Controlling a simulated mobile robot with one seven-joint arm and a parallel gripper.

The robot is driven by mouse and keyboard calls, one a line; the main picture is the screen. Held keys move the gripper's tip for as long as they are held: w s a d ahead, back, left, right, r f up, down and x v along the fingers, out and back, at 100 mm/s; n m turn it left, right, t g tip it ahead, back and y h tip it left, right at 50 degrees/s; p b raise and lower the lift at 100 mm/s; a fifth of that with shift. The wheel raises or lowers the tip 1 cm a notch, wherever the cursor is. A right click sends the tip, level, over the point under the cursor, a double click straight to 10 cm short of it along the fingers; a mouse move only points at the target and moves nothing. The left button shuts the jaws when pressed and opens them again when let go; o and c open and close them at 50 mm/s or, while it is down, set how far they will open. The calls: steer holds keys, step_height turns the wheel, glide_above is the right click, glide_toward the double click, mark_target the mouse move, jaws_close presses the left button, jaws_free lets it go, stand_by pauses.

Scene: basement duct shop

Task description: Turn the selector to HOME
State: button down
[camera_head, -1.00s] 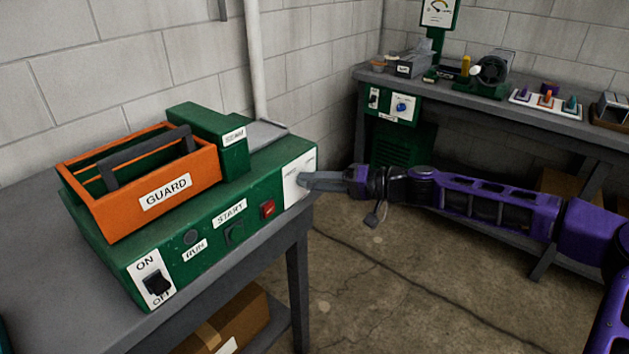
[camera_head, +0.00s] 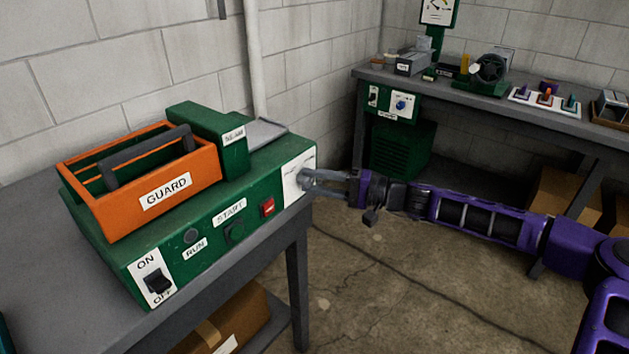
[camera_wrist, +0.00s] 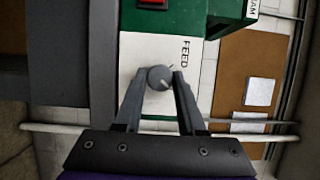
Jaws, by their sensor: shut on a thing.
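The selector knob (camera_wrist: 160,78) is a round grey knob with a light pointer mark, on a white plate (camera_wrist: 130,50) in the wrist view. The plate reads FEED; I cannot make out a HOME mark. In the head view the plate (camera_head: 293,172) sits at the right end of the green machine (camera_head: 205,265). My gripper (camera_wrist: 158,80) has its two fingers on either side of the knob and is shut on it. It also shows in the head view (camera_head: 304,180), reaching in from the right. The fingers partly hide the knob there.
An orange guard (camera_head: 170,190) with a dark handle sits on the machine. A red button (camera_head: 267,207), a START button and an ON/OFF switch (camera_head: 157,282) are on its front. A second bench (camera_head: 480,96) with tools stands at back right. Open floor lies between.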

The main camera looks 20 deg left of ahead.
steer(key=c, duration=0.5)
jaws_free()
steer(key=d, duration=1.7)
steer(key=shift+d+p, duration=0.25)
steer(key=shift+p, duration=0.2)
steer(key=shift+a+f, duration=0.1)
steer(key=shift+f, duration=0.05)
